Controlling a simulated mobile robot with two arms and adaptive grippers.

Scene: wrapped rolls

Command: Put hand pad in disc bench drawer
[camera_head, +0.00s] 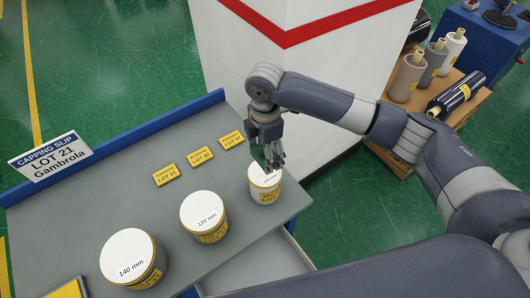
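I cannot make out a hand pad for certain in the head view. A grey open-looking drawer (262,268) juts from the front right of the grey bench (150,208); its inside is only partly visible, cut off by my arm. My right gripper (274,162) points down over the smallest white-topped round stack (265,190) at the bench's right end. Its fingertips are at or just above the stack's top; contact and finger gap are too small to tell. My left gripper is not in view.
Two larger white-topped stacks, marked 120 mm (203,212) and 140 mm (130,258), stand on the bench. Yellow lot tags (201,156) lie behind. A lot sign (50,162) stands at the left. A white pillar (250,60) rises behind; a pallet of rolls (436,118) is at the right.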

